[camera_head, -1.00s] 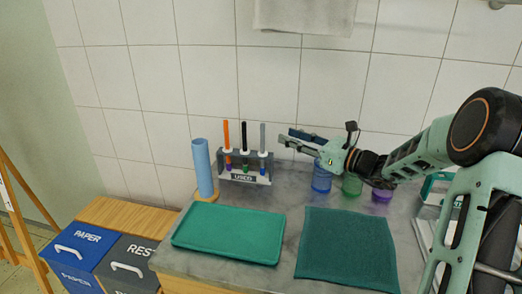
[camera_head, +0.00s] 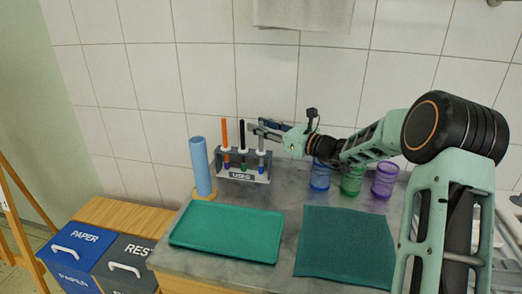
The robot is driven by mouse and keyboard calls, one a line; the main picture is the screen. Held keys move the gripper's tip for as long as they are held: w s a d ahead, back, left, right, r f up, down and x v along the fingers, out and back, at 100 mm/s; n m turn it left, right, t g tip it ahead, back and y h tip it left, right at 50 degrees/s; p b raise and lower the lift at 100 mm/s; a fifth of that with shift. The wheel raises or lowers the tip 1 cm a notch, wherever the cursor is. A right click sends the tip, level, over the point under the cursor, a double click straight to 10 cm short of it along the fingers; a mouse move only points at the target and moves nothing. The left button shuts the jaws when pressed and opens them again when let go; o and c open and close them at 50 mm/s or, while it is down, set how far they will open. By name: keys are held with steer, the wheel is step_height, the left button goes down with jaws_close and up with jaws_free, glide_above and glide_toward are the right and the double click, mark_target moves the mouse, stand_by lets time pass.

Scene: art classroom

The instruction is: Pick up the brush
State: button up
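A rack marked "USED" (camera_head: 241,176) holds three upright brushes near the back wall. The orange-handled brush (camera_head: 225,133) is at its left, the black-handled brush (camera_head: 242,135) in the middle and the grey-handled brush (camera_head: 261,146) at its right. Coloured tips show low in the rack. My gripper (camera_head: 257,127) reaches in from the right at the upper part of the grey brush. Its two fingers look apart, and the top of the grey handle is hidden at them. I cannot tell whether they touch it.
A blue cylinder (camera_head: 201,166) stands left of the rack. Blue (camera_head: 320,177), green (camera_head: 351,181) and purple (camera_head: 384,181) cups stand below my arm. A green tray (camera_head: 226,230) and a dark green cloth (camera_head: 345,246) lie in front. Paper (camera_head: 77,255) and rest (camera_head: 127,262) bins stand lower left.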

jaws_close()
step_height(320, 180, up, 10)
steer(key=shift+r+p, duration=0.1)
steer(key=shift+p, duration=0.8)
steer(key=shift+r+p, duration=1.15)
steer(key=shift+r, duration=0.25)
